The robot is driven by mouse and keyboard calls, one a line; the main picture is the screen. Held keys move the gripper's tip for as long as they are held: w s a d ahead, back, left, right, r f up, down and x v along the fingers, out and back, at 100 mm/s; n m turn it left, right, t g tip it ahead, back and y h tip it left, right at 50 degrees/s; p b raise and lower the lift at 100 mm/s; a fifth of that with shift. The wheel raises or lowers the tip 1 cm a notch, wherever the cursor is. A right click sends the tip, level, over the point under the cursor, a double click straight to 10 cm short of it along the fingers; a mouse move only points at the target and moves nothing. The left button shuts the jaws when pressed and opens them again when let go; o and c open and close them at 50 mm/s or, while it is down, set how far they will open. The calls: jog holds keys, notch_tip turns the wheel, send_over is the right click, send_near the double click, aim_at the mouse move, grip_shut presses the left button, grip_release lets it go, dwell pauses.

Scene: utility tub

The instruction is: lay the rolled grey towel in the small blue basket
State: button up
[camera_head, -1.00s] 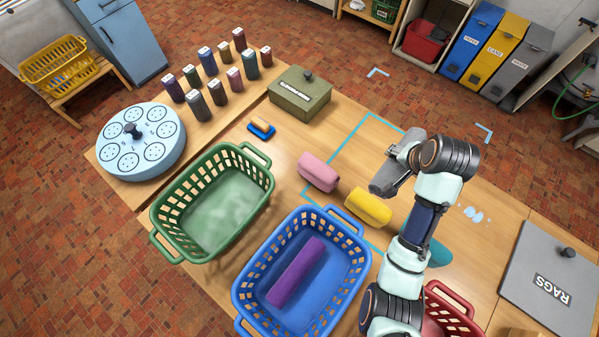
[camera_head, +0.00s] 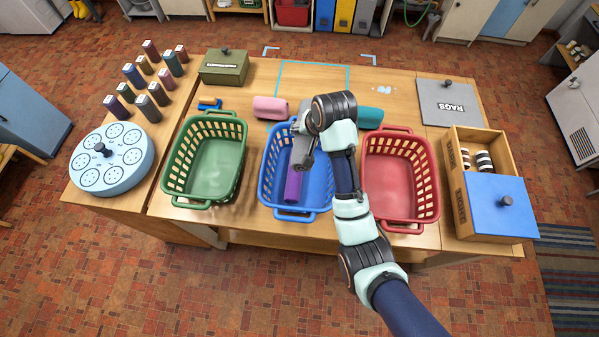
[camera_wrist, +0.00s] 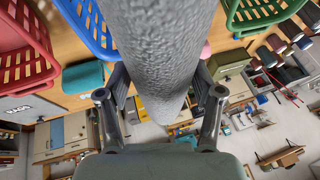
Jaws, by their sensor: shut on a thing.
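The rolled grey towel (camera_wrist: 165,40) fills the upper middle of the wrist view, with my gripper (camera_wrist: 160,85) shut on it, one finger on each side. In the head view, my gripper (camera_head: 304,160) is over the far part of the small blue basket (camera_head: 268,180), and a grey piece of the towel (camera_head: 298,147) shows beside it. The towel appears to be held above the basket; its exact height is unclear. A rolled purple towel (camera_head: 293,187) lies in the blue basket. The basket's rim also shows in the wrist view (camera_wrist: 88,22).
A green basket (camera_head: 205,180) stands left of the blue one, a red basket (camera_head: 400,185) right. A pink roll (camera_head: 270,107) and a teal roll (camera_head: 369,117) lie behind. An open wooden box (camera_head: 500,150) stands at right. My arm hides part of the table.

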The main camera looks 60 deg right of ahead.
notch_tip(320, 180, down, 20)
jog(key=b, duration=0.1)
jog(key=shift+r, duration=0.2)
jog(key=shift+f+b, duration=0.6)
jog(key=shift+f, duration=0.05)
jog(key=o, duration=1.4)
